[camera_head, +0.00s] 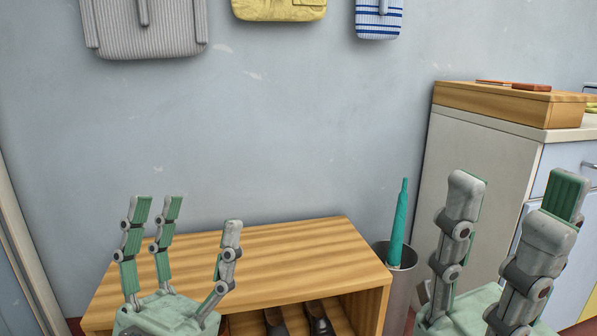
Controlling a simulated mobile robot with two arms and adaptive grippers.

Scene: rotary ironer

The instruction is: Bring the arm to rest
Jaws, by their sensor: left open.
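My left gripper (190,218) is in the lower left, fingers pointing up and spread apart. It is open with nothing between its fingers, in front of the wooden bench. My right gripper (508,208) is in the lower right, larger in view, fingers also pointing up. Its fingers stand apart and nothing shows between them. It is in front of the cabinet. The lower parts of both arms are out of the picture.
A wooden bench (290,255) with shoes (318,318) underneath stands against the wall. A bin (400,290) holding a teal umbrella (399,225) is beside it. A cabinet (480,150) with a wooden box (500,101) on top is at right.

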